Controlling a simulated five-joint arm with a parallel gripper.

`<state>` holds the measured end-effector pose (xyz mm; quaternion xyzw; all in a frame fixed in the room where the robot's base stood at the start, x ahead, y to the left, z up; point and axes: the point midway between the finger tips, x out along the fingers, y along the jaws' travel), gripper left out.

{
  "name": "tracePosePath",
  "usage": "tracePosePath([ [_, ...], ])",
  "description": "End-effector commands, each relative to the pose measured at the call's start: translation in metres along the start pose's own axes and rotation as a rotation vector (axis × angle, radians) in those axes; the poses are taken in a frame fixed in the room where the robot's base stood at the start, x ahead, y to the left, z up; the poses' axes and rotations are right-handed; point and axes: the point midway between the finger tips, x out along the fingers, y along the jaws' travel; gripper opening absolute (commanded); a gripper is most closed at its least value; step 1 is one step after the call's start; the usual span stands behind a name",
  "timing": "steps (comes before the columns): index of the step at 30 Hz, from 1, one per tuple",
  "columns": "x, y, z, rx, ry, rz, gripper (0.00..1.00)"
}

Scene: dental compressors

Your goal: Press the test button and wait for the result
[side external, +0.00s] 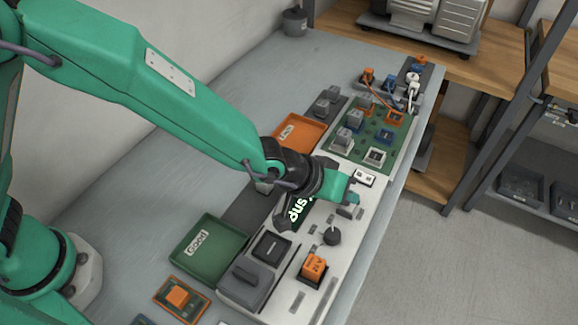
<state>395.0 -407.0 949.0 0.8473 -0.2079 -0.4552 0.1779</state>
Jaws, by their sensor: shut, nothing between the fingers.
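The pale test panel (287,306) runs along the right side of the bench. Its dark display shows glowing letters (298,209) that look like "Bus", with the rest hidden behind my wrist. My gripper (350,207) is shut and empty, low over the panel right of the display and above the black knob. The test button cannot be made out apart from my fingers, and I cannot tell whether they touch it. An orange block marked with a V (314,265) sits in a socket near the panel's lower end.
A green "Good" tray (223,261) lies left of the panel, and an orange tray (318,128) lies beyond my wrist. A black knob (332,236) stands up near my fingers. A green board (407,130) with blocks and cables is at the back.

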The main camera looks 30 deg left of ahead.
Motion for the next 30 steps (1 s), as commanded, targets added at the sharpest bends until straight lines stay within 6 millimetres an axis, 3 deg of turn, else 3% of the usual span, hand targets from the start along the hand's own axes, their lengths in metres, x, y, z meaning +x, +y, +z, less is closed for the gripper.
tracePosePath([
  [21, -0.031, 0.022, -0.024, 0.000, 0.001, 0.001, 0.00],
  [30, -0.035, 0.025, -0.026, 0.000, 0.001, 0.001, 0.00],
])
